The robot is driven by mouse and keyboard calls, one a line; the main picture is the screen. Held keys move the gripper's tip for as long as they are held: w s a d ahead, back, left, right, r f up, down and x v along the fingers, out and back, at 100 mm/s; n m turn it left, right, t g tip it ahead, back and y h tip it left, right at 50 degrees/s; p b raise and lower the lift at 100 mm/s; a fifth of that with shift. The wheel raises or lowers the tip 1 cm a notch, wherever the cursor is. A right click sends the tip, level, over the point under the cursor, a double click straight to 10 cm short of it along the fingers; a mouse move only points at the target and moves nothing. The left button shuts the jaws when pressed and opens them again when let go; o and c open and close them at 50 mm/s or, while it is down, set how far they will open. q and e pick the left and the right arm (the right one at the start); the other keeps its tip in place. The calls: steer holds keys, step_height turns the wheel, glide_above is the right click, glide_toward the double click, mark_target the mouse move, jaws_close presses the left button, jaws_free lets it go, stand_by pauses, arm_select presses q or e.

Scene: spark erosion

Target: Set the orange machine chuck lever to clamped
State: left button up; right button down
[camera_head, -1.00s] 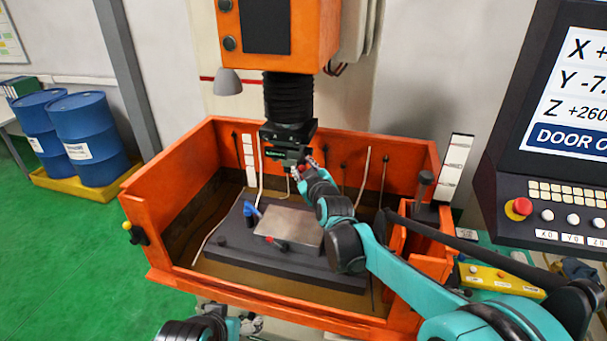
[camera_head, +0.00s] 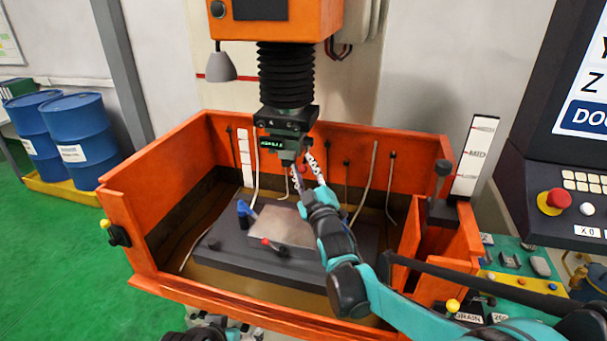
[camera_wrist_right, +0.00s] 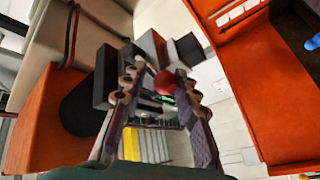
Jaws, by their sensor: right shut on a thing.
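The machine chuck (camera_head: 287,130) is a dark block with a small green display, under the black bellows of the orange machine head. My right gripper (camera_head: 307,168) reaches up from below right to the chuck's lower right side. In the right wrist view, a red ball knob (camera_wrist_right: 165,82) sits between the two fingers of my right gripper (camera_wrist_right: 168,95), which is shut on it. The lever's arm is mostly hidden behind the knob and fingers, so its position cannot be read. Part of my left arm's end (camera_head: 212,325) shows at the bottom edge; its fingers are not clear.
The orange tank (camera_head: 140,225) surrounds a dark worktable with a metal plate (camera_head: 285,226), a blue-handled clamp and a red-tipped handle. A white level gauge (camera_head: 473,158) and the control console (camera_head: 560,140) stand at the right. Blue drums (camera_head: 83,130) stand at the left.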

arm_select(q)
steer(key=shift+f, duration=0.25)
arm_select(e)
steer(key=shift+w+d+r, duration=0.1)
steer(key=shift+w, duration=0.1)
steer(key=c, duration=1.6)
jaws_free()
steer(key=o, duration=0.5)
steer(key=shift+w, duration=0.15)
steer(key=shift+o, duration=0.3)
steer(key=shift+w+f, duration=0.25)
steer(key=shift+f, duration=0.05)
steer(key=shift+s, duration=0.35)
arm_select(q)
steer(key=shift+w+f, duration=0.1)
steer(key=shift+w, duration=0.1)
arm_select(e)
steer(key=v, duration=1.1)
steer(key=shift+s+d+f, duration=0.15)
steer(key=shift+s+f, duration=0.05)
steer(key=shift+f, duration=0.05)
steer(key=shift+f, duration=0.1)
